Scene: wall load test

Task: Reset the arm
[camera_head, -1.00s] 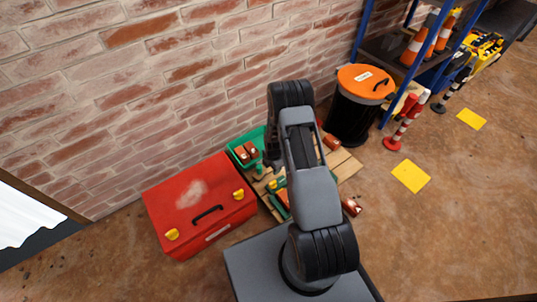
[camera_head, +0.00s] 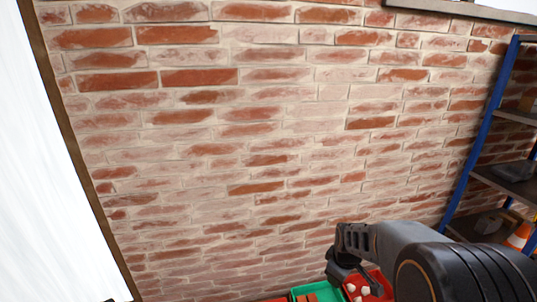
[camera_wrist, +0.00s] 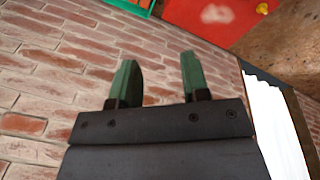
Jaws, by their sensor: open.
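My arm (camera_head: 410,262) reaches in from the lower right in the head view, in front of the brick wall. My gripper (camera_wrist: 158,78) shows in the wrist view as two green fingers spread apart with nothing between them. It is open, and only brick wall shows behind the gap. In the head view the gripper end hangs near the bottom edge, close to a green tray (camera_head: 330,294), and its fingertips are not clear there.
The brick wall (camera_head: 240,130) fills most of the head view. A blue-framed shelf (camera_head: 482,140) stands at right with an orange cone (camera_head: 519,238). A red bin (camera_head: 378,288) is beside the tray. The wrist view shows a red toolbox (camera_wrist: 200,18) and brown floor (camera_wrist: 290,50).

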